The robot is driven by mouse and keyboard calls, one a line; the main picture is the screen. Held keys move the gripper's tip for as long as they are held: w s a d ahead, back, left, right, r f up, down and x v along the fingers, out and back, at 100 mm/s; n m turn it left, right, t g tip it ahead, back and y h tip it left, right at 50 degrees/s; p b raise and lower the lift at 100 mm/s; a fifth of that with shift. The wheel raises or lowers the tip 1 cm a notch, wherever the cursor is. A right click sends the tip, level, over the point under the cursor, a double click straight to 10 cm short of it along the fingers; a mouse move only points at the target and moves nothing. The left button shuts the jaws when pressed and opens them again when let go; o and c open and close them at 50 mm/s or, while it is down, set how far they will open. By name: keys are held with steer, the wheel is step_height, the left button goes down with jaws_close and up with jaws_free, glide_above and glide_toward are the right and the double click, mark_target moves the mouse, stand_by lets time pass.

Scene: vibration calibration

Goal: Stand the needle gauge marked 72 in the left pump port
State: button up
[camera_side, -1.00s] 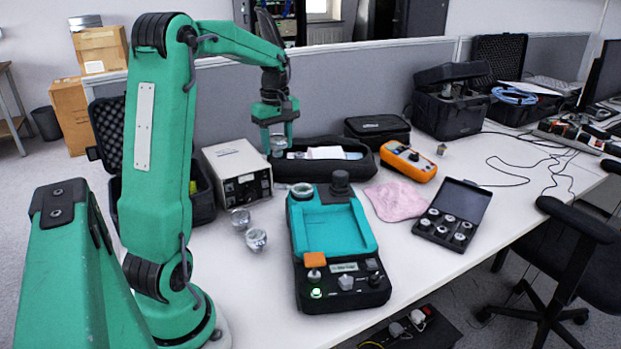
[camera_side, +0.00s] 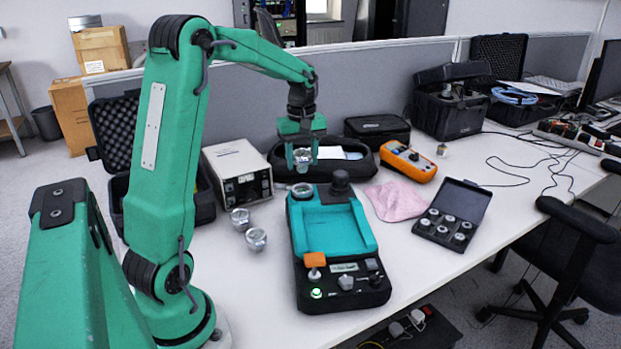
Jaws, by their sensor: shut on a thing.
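My gripper (camera_side: 302,163) is shut on a small silver needle gauge (camera_side: 302,158). It holds the gauge above and a little behind the left pump port (camera_side: 302,188), apart from it. The port is a pale ring at the back left corner of the black and turquoise pump (camera_side: 335,235). Two more silver gauges, a rear one (camera_side: 240,218) and a front one (camera_side: 256,239), sit on the table left of the pump. Dial numbers are too small to read, so I cannot tell which gauge is marked 72.
A black knob (camera_side: 341,181) rises at the pump's back right. An open black pouch (camera_side: 350,168) lies behind, and a white instrument box (camera_side: 238,170) stands left. A pink cloth (camera_side: 396,200), an orange meter (camera_side: 408,161) and a case of small parts (camera_side: 452,215) lie right.

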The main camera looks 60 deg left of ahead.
steer(key=shift+f, duration=2.9)
steer(key=shift+f, duration=0.3)
steer(key=o, duration=1.1)
steer(key=shift+o, duration=0.2)
